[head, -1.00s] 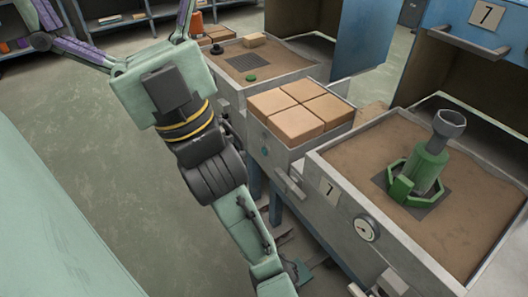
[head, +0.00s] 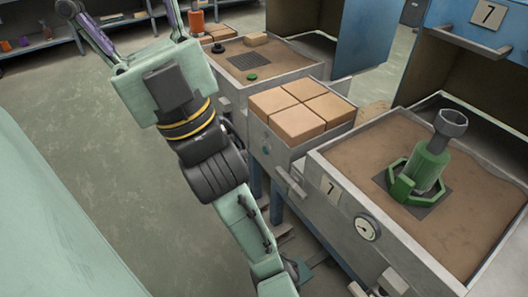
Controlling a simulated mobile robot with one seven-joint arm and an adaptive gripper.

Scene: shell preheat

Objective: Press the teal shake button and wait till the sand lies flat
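The right grey box (head: 331,190), marked 7, holds brown sand (head: 365,150) that looks mostly level. A green fixture with a grey cup (head: 430,155) stands on a dark square plate in that sand. My gripper (head: 120,15) is at the upper left, far from the button. Its two fingers run up to the top edge and their tips are cut off, so I cannot tell how far it is open. Nothing is visible in it.
Several tan bricks (head: 301,112) sit between the boxes. The left box also holds sand (head: 285,58), with a dark grate, a tan block (head: 256,39) and a green knob. A gauge (head: 367,229) is on the right box. Floor is clear at left, with shelves behind.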

